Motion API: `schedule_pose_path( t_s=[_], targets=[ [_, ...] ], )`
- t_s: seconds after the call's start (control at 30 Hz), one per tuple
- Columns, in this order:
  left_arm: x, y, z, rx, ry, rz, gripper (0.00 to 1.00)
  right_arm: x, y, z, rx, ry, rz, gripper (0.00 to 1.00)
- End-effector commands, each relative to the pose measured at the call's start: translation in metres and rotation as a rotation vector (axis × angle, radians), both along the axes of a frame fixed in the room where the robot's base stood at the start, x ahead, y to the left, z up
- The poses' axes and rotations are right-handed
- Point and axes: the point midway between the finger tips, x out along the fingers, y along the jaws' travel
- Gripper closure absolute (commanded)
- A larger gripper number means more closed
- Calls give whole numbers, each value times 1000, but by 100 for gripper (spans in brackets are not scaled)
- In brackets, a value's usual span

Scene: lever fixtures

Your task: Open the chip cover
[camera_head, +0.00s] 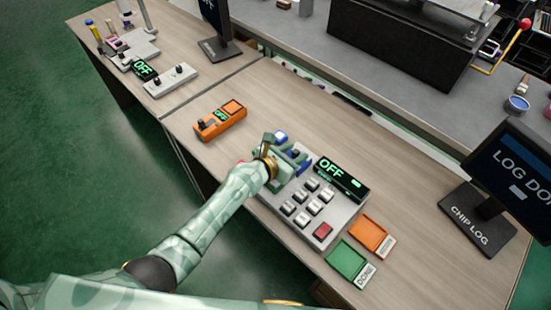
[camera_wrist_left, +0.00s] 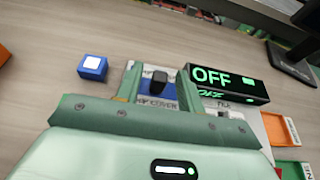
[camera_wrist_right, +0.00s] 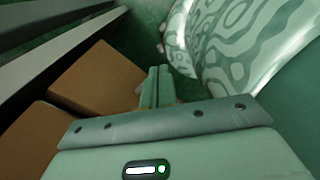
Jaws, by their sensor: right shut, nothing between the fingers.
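A grey panel (camera_head: 272,200) with several grey switches and a red one lies on the wooden bench. A black display box (camera_head: 342,179) on it reads OFF in green; the display also shows in the left wrist view (camera_wrist_left: 229,82). My left gripper (camera_head: 294,160) is over the panel's far left part and hides some of it. In the left wrist view its fingers are apart. A black lever knob (camera_wrist_left: 158,80) shows between them, by a partly hidden blue label. I cannot tell whether they touch it. My right gripper (camera_wrist_right: 155,78) is shut and empty, away from the panel.
A small blue block with a white top (camera_wrist_left: 93,67) stands left of the panel. An orange fixture (camera_head: 220,120), an orange tray (camera_head: 371,236), a green DONE tray (camera_head: 348,262) and a CHIP LOG monitor (camera_head: 478,220) surround it. Brown boxes (camera_wrist_right: 98,78) are near my right gripper.

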Motion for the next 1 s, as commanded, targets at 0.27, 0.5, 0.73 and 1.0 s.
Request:
schedule_pose_path(
  t_s=[0.27, 0.5, 0.73, 1.0],
  targets=[
    [-52, 42, 36, 1, -2, 1, 62, 11, -3, 45, -5, -24, 1, 100],
    [-91, 74, 53, 2, -1, 0, 62, 14, -4, 63, -4, -31, 0, 100],
    [-106, 86, 59, 0, -2, 1, 62, 15, -4, 67, -5, -33, 0, 100],
    [-106, 87, 58, 0, -1, 1, 62, 15, -3, 67, -4, -33, -1, 100]
  ],
)
